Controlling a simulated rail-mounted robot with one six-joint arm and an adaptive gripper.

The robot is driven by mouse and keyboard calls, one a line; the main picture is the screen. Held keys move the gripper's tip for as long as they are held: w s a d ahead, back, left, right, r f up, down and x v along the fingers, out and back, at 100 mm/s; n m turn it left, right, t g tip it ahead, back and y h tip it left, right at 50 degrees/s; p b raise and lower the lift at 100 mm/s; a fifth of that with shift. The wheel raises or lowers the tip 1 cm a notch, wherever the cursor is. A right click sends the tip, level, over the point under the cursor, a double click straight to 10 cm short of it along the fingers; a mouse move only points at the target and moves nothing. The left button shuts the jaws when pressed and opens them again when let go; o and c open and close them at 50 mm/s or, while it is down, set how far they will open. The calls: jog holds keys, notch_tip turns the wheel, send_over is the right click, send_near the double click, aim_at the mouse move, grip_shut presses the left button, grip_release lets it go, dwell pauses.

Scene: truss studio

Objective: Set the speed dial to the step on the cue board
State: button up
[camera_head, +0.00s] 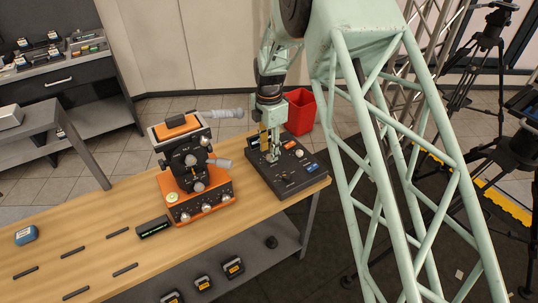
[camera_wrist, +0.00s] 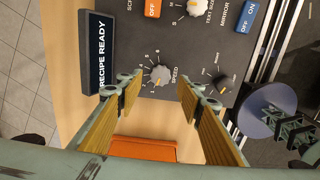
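The speed dial (camera_wrist: 160,75) is a grey ribbed knob on a dark control panel (camera_wrist: 205,60), with "SPEED" printed beside it and numbered ticks around it. My gripper (camera_wrist: 158,90) is open, its two wood-coloured fingers apart to either side of the dial in the wrist view, with no clear contact. A small pale mark shows on the dial; I cannot tell its exact step. In the head view my gripper (camera_head: 271,154) points down over the panel (camera_head: 291,180) and hides the dial. A black box with green text (camera_head: 153,227), possibly the cue board, lies on the bench; its text is unreadable.
A screen reading "RECIPE READY" (camera_wrist: 97,52) stands at the panel's edge. Another knob (camera_wrist: 197,7), a small black knob (camera_wrist: 222,84) and orange and blue switches sit nearby. An orange-based instrument (camera_head: 198,196) stands left of the panel. A red bin (camera_head: 299,112) is behind.

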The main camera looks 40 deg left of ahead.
jog(key=shift+f, duration=1.1)
jog(key=shift+c, duration=0.2)
jog(key=c, duration=0.8)
